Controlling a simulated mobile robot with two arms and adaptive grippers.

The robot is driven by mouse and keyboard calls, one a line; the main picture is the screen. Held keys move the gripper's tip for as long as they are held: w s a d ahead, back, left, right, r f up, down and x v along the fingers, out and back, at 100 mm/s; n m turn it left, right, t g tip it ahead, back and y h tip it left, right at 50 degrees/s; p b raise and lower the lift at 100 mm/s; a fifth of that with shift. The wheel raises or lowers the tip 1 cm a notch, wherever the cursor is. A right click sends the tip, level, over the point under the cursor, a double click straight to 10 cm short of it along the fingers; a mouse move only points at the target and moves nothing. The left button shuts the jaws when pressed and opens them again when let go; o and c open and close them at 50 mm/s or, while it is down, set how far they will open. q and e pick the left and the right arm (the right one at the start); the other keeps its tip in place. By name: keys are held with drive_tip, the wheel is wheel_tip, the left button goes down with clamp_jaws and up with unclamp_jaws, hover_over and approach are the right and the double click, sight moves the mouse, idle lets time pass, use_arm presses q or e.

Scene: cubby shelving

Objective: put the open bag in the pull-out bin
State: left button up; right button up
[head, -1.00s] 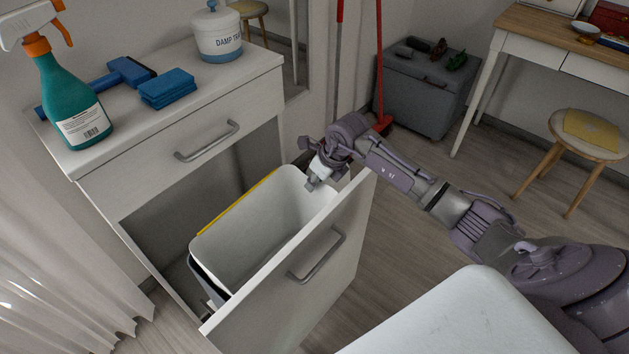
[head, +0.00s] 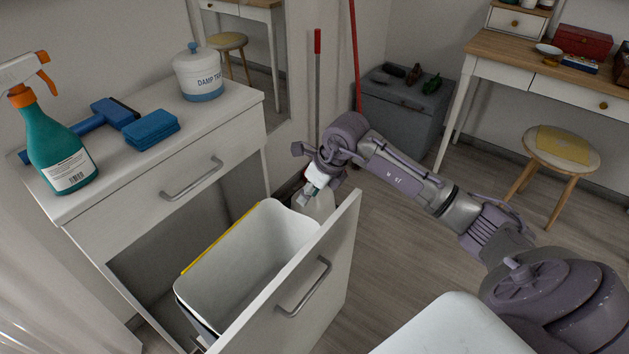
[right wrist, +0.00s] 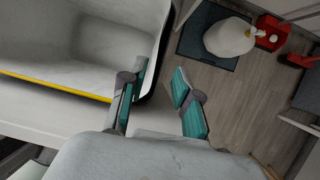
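The pull-out bin (head: 235,262) is a pale, empty-looking tub with a yellow strip along one edge, in the pulled-out drawer. It also shows at upper left in the right wrist view (right wrist: 95,45). A whitish bag (head: 320,206) stands on the floor past the bin's far end, partly hidden by my gripper and the drawer front. In the right wrist view the bag (right wrist: 228,36) sits on a dark mat, apart from the fingers. My right gripper (head: 310,191) is above the bag in the head view; its teal-padded fingers (right wrist: 158,98) are spread and empty. My left gripper is out of view.
The drawer front (head: 300,285) stands between my arm and the bin. A spray bottle (head: 58,145), blue sponges (head: 151,130) and a white tub (head: 200,75) are on the cabinet top. A red dustpan (right wrist: 271,34) lies beside the mat. A stool (head: 560,150) stands right.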

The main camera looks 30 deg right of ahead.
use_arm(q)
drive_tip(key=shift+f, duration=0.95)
use_arm(e)
drive_tip(key=shift+v, duration=1.75)
